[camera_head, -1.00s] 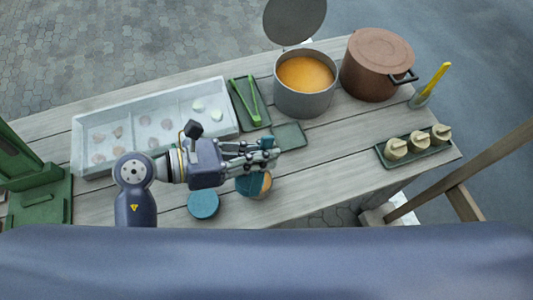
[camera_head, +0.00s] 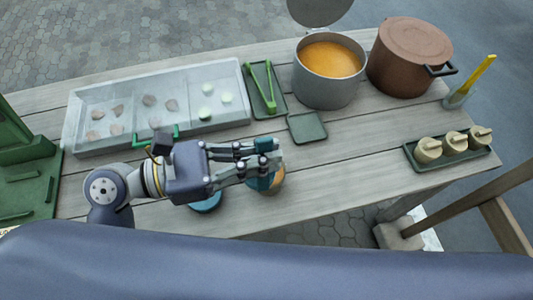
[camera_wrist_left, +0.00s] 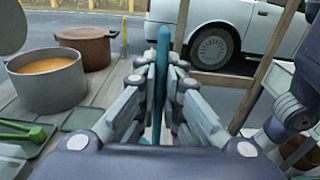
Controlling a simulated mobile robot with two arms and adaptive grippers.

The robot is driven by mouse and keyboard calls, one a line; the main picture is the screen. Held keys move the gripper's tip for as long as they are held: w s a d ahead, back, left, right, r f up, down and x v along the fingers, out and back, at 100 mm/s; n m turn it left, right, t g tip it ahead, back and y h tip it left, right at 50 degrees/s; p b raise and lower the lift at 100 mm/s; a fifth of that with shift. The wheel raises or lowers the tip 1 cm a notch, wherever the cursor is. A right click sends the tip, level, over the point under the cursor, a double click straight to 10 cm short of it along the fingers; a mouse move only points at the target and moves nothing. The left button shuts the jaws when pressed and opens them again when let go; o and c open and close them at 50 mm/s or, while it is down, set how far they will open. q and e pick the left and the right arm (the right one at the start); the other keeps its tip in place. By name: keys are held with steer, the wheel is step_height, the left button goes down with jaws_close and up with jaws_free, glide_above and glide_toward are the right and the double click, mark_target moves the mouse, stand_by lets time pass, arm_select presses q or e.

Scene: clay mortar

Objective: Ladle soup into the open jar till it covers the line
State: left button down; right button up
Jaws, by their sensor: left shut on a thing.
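My left gripper (camera_head: 262,160) is shut on a teal ladle (camera_head: 263,181), whose upright handle shows between the fingers in the left wrist view (camera_wrist_left: 162,75). In the head view the ladle's lower part is over or beside the jar (camera_head: 277,186), which shows only as a tan and orange edge. I cannot tell whether the ladle touches it, and the line is hidden. A grey pot (camera_head: 328,92) of orange soup (camera_head: 330,60) stands behind, uncovered. It also shows in the left wrist view (camera_wrist_left: 48,93). My right gripper is not in view.
A teal round lid or jar top (camera_head: 206,204) lies partly under my left arm. A brown lidded pot (camera_head: 408,62), green tongs on a tray (camera_head: 252,90), a small green tray (camera_head: 307,127), a compartment tray (camera_head: 150,96) and several cream jars (camera_head: 455,145) stand around. Bare planks lie right of the gripper.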

mark_target(259, 142)
arm_select(q)
steer(key=shift+s+a+f+h, duration=0.1)
steer(key=shift+s+a+h, duration=0.1)
steer(key=shift+s+h, duration=0.1)
steer(key=shift+r+p, duration=0.3)
steer(key=shift+r, duration=0.15)
step_height(259, 142, up, 4)
steer(key=p, duration=0.4)
steer(key=shift+r, duration=0.15)
steer(key=shift+w, duration=0.15)
